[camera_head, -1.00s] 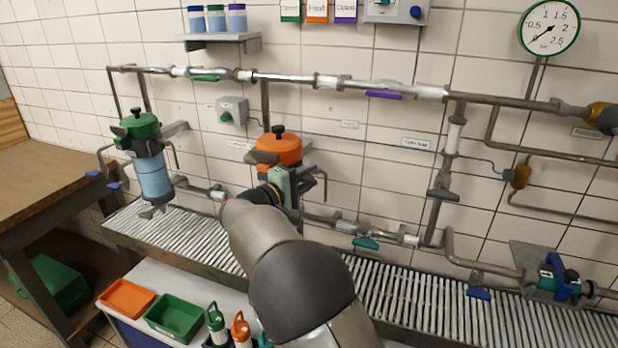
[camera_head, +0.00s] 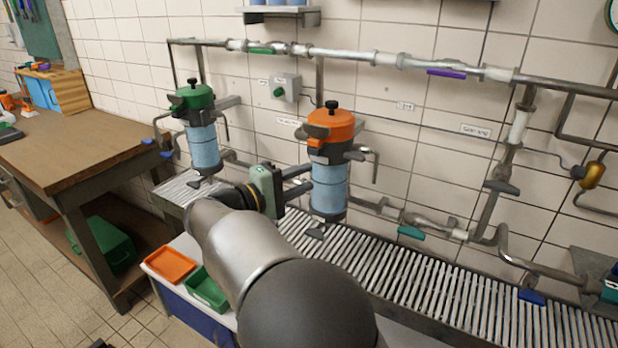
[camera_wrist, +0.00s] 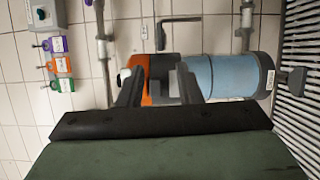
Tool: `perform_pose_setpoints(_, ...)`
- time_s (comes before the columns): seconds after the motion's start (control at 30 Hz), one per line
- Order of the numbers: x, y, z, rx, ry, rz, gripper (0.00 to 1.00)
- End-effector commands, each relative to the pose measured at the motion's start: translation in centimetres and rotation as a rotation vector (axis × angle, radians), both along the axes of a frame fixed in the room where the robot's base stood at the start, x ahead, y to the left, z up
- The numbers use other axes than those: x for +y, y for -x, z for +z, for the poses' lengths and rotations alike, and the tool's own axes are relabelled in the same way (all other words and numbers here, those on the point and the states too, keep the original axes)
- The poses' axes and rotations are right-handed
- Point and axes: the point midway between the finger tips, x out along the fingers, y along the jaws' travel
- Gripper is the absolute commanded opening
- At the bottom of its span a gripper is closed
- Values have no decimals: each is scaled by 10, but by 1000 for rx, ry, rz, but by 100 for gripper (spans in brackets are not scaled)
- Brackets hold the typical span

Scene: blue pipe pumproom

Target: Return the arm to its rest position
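My arm reaches up from the bottom of the head view and ends in my gripper (camera_head: 298,181), which has a green-grey body. Its two fingers point right toward a filter with an orange head (camera_head: 331,124) and a blue bowl (camera_head: 329,188). In the wrist view the fingers of my gripper (camera_wrist: 160,68) are spread apart, with nothing clasped between them. The filter's blue bowl (camera_wrist: 225,76) lies beyond them, turned sideways in that view. The fingers hide part of the orange head there. Whether the tips touch the filter cannot be told.
A green-headed filter (camera_head: 202,125) hangs to the left. Pipes (camera_head: 350,57) run along the tiled wall above a slatted grate (camera_head: 450,285). A wooden bench (camera_head: 80,150) stands at left.

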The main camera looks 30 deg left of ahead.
Motion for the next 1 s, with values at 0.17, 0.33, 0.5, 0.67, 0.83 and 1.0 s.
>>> perform_pose_setpoints(0.17,0,0,0,0,0,0,32)
perform_pose_setpoints(0.33,0,0,0,0,0,0,32)
perform_pose_setpoints(0.5,-10,-5,-1,19,-6,-16,32)
perform_pose_setpoints(0.67,-78,-30,-12,157,-50,-127,32)
perform_pose_setpoints(0.83,-204,-37,-41,419,-185,-320,32)
perform_pose_setpoints(1.0,-324,5,-75,674,-421,-507,32)
